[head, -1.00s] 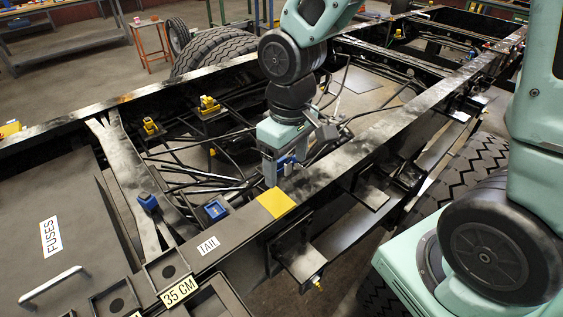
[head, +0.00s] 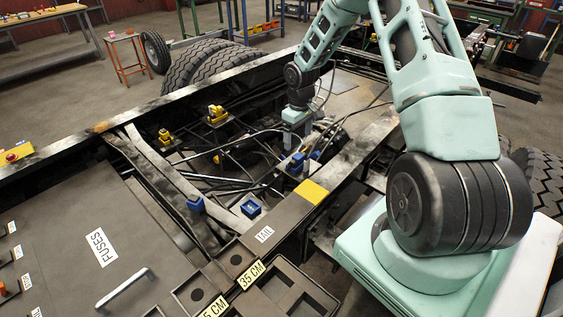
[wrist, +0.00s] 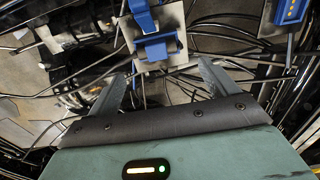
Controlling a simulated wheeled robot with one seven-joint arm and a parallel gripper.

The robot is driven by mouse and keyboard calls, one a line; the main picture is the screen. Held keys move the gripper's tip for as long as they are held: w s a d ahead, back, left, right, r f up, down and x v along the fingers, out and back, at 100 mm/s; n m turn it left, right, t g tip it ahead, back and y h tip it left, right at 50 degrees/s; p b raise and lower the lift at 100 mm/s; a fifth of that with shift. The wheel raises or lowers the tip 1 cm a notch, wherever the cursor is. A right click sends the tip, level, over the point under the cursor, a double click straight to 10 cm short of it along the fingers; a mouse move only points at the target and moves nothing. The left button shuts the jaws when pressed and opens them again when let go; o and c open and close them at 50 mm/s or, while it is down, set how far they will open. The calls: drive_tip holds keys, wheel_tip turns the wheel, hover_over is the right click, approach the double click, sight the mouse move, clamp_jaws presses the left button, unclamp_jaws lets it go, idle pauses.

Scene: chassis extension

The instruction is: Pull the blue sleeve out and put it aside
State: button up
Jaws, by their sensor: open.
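My gripper (head: 292,148) hangs over the open chassis bay, its two fingers apart and pointing down at blue parts (head: 297,164). In the wrist view the fingers (wrist: 165,72) are spread with nothing between them. Just beyond them is a blue piece (wrist: 160,47) on a pale metal plate (wrist: 178,22), with a blue strap-like part (wrist: 142,16) above it. Either may be the blue sleeve; I cannot tell which. Another blue part (wrist: 291,10) with yellow dots sits at the upper right. How deep the blue piece sits is hidden.
Black cables (head: 230,160) cross the bay. A yellow patch (head: 314,193) and a TAIL label (head: 264,234) mark the near rail. A square blue part (head: 250,208) and a blue cap (head: 196,204) stand to the left. Trays (head: 290,300) with a 35 CM tag lie in front.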

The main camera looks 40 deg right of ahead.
sight(298, 156)
drive_tip(key=shift+d+f, duration=0.25)
drive_tip(key=shift+d, duration=0.05)
wheel_tip(298, 156, down, 9)
drive_tip(key=b, duration=0.6)
idle(1.5)
drive_tip(key=c, duration=0.8)
drive_tip(key=o, duration=0.5)
